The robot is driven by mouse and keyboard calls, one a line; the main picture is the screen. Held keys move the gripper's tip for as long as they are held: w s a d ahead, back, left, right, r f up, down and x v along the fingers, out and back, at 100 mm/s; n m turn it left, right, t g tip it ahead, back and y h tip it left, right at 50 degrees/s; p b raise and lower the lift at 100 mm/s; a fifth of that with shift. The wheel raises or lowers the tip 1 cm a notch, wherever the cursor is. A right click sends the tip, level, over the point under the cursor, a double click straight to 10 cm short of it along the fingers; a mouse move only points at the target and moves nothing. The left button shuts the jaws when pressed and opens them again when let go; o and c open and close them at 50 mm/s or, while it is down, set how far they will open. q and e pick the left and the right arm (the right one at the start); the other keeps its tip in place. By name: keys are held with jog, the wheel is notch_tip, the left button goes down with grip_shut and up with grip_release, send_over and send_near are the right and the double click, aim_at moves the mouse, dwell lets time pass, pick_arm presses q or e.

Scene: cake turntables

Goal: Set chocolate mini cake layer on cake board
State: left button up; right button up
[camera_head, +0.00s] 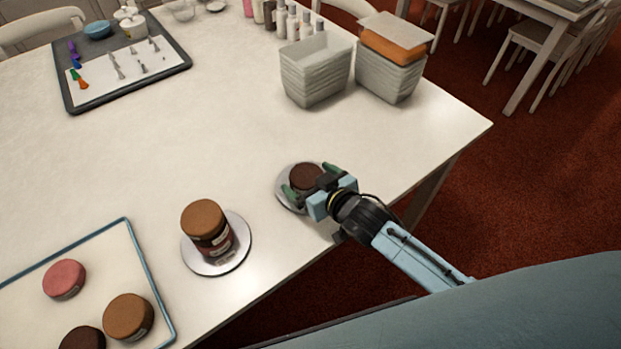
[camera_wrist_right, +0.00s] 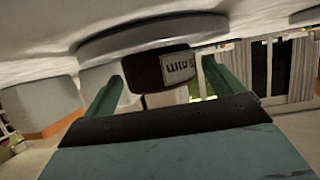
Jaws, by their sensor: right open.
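A dark brown chocolate mini cake layer (camera_head: 305,174) sits on a round, pale cake board (camera_head: 283,196) near the table's right front edge. My right gripper (camera_head: 311,182) is open, with its green fingers on either side of this layer. In the right wrist view, which is upside down, the layer (camera_wrist_right: 160,70) with its white label stands on the board (camera_wrist_right: 110,38) between the two fingers. A gap shows beside each finger. My left gripper is not in view.
A stack of brown layers (camera_head: 205,222) stands on another board (camera_head: 240,255) to the left. A blue-rimmed tray (camera_head: 110,250) holds pink (camera_head: 64,279), brown (camera_head: 128,317) and dark (camera_head: 82,339) layers. Pale bins (camera_head: 316,75) stand behind. The table's middle is clear.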

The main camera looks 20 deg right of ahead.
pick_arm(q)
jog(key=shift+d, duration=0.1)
pick_arm(e)
jog(key=shift+r, duration=0.15)
jog(key=shift+s+d+r, duration=0.1)
jog(key=shift+s+r, duration=0.05)
jog(key=shift+s, duration=0.1)
jog(key=p+v, duration=0.2)
jog(key=v, duration=0.8)
jog(key=shift+s, duration=0.15)
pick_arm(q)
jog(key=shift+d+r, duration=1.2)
pick_arm(e)
jog(key=shift+s+d+r, duration=0.2)
jog(key=shift+s+r, duration=0.05)
jog(key=shift+s, duration=0.2)
